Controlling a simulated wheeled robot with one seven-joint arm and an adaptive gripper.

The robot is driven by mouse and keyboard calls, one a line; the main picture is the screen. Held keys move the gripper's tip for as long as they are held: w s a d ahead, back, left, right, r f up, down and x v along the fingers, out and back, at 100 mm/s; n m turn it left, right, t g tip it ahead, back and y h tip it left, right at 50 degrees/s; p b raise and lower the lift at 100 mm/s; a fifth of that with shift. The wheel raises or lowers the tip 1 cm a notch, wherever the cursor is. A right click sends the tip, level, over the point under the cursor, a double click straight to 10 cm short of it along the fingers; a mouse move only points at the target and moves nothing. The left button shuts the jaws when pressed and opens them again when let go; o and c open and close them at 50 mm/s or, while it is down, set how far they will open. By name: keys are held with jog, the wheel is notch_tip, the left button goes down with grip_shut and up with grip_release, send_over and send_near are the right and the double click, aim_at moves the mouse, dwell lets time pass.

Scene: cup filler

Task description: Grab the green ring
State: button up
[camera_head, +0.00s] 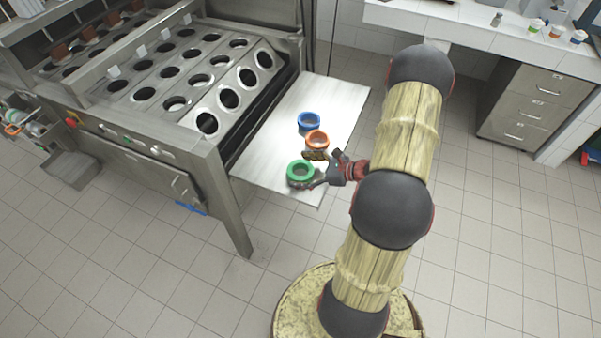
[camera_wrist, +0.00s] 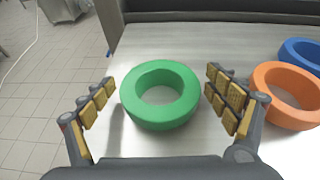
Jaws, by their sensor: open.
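The green ring (camera_head: 300,170) lies flat on the metal side shelf (camera_head: 268,170), near its front end. In the wrist view the green ring (camera_wrist: 160,72) is in the middle, between the two fingers. My gripper (camera_head: 311,169) is open around it; it also shows in the wrist view (camera_wrist: 162,95). There is a gap on both sides, narrower on the right, and no finger appears to touch the ring.
An orange ring (camera_head: 317,138) lies close to the right finger; it also shows in the wrist view (camera_wrist: 262,90). A blue ring (camera_head: 309,121) lies beyond it. The steel machine with several round holes (camera_head: 172,72) stands left of the shelf. Tiled floor lies open in front.

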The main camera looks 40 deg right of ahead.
jog(key=shift+c, duration=0.5)
jog(key=c, duration=1.1)
jog(key=shift+c, duration=0.2)
